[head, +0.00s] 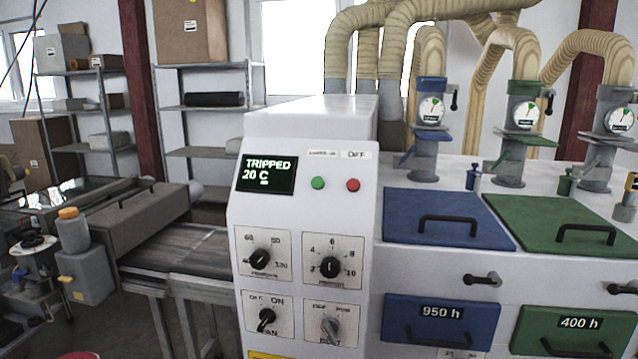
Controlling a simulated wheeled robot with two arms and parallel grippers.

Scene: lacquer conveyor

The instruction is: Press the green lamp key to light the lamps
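The white control cabinet (305,195) stands upright in the middle of the head view. The green key (317,183) is a small round button on its upper face, under a label too small to read fully. A red key (353,185) sits just right of it under an "OFF" label. Left of both, a dark display (266,176) reads "TRIPPED 20 C". Neither of my grippers shows in the view.
Below the keys are two dials (260,259) and two switches (267,317). Blue (445,205) and green (545,212) lids with black handles lie to the right, under ducts and gauges. A conveyor (185,247) runs off left. The space before the keys looks clear.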

